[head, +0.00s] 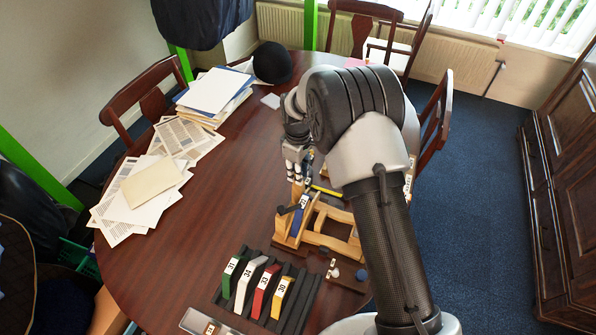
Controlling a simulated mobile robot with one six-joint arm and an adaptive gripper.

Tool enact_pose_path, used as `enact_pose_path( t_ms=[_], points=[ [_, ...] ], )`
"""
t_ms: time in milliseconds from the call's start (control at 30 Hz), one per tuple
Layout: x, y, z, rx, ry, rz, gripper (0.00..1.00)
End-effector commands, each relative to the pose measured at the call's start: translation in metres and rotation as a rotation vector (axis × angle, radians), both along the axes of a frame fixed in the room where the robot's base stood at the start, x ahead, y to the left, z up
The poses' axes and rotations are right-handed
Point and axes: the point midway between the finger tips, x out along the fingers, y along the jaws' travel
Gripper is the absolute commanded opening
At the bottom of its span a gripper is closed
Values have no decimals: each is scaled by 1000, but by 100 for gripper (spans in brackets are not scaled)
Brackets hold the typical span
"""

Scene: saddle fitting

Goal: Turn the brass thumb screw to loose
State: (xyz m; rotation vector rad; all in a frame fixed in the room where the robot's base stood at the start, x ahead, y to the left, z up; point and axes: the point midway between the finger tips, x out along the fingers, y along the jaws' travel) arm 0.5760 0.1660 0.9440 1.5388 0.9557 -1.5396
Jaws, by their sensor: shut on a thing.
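My gripper (297,177) points down at the far left end of a light wooden stand (317,240) on the table. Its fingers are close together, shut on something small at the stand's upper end. The brass thumb screw itself is hidden by the fingers or too small to make out, so I cannot read how tight it is. A blue piece with a white number label (304,201) stands upright in the stand, just in front of the fingers. My arm covers the stand's right side.
A dark rack (309,300) holds green, white, red and yellow numbered pieces at the front. A yellow strip (327,190) lies beside the stand. Papers (183,137) and a black hat (272,63) lie at the left and back. The table's left middle is clear.

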Motion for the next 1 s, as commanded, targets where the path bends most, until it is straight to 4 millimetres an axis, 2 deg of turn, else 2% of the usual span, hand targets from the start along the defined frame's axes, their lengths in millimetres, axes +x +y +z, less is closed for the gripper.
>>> enact_pose_path(
  t_ms=[600,633,900,1000],
  points=[
    [1,0,1,1,-3,41,0],
    [1,0,1,1,-3,41,22],
    [0,0,0,0,-1,40,40],
    [0,0,0,0,-1,39,41]
  ],
)
